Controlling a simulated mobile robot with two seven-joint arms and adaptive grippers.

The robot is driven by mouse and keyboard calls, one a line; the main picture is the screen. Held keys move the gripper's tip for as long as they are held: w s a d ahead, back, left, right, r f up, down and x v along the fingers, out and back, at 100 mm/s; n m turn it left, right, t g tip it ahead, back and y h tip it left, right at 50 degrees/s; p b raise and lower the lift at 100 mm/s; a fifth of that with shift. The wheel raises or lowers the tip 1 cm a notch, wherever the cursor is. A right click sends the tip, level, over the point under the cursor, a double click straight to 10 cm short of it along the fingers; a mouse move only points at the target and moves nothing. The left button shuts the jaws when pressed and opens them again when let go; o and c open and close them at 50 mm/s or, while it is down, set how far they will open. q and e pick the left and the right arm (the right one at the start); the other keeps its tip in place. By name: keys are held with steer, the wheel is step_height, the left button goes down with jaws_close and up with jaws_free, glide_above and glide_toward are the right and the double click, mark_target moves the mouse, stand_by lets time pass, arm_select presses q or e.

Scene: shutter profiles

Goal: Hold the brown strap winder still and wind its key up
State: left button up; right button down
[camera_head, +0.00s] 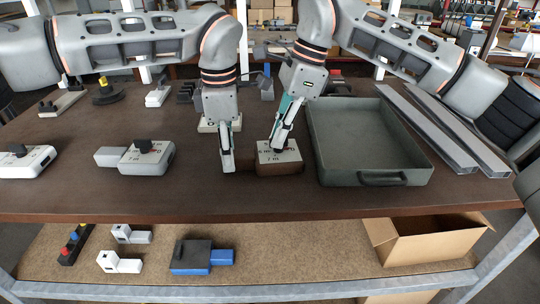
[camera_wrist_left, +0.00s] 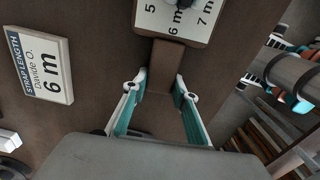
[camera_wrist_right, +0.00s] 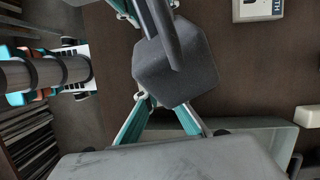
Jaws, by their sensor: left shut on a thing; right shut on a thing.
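The brown strap winder (camera_head: 280,170) stands near the table's front edge, with a white scale plate on top. In the left wrist view the plate (camera_wrist_left: 150,22) shows 5, 6 m and 7 m. My left gripper (camera_head: 228,166) points down and is shut on the winder's narrow brown end block (camera_wrist_left: 165,65), one finger on each side. My right gripper (camera_head: 276,146) is tilted and shut on the dark key above the plate. In the right wrist view the dark grey key (camera_wrist_right: 178,65) fills the middle and hides part of my fingers and the winder body.
A sign (camera_wrist_left: 42,65) reads "STRAP LENGTH Davide O. 6 m". A grey tray (camera_head: 375,178) stands close on the right, with long metal profiles (camera_head: 430,125) beyond it. Other white and grey winders (camera_head: 148,158) sit on the left. A cardboard box (camera_head: 430,245) is on the lower shelf.

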steer(key=n+g, duration=0.1)
steer(key=n, duration=0.2)
steer(key=shift+n, duration=0.4)
steer(key=shift+n+g+h, duration=0.3)
steer(key=shift+n, duration=0.6)
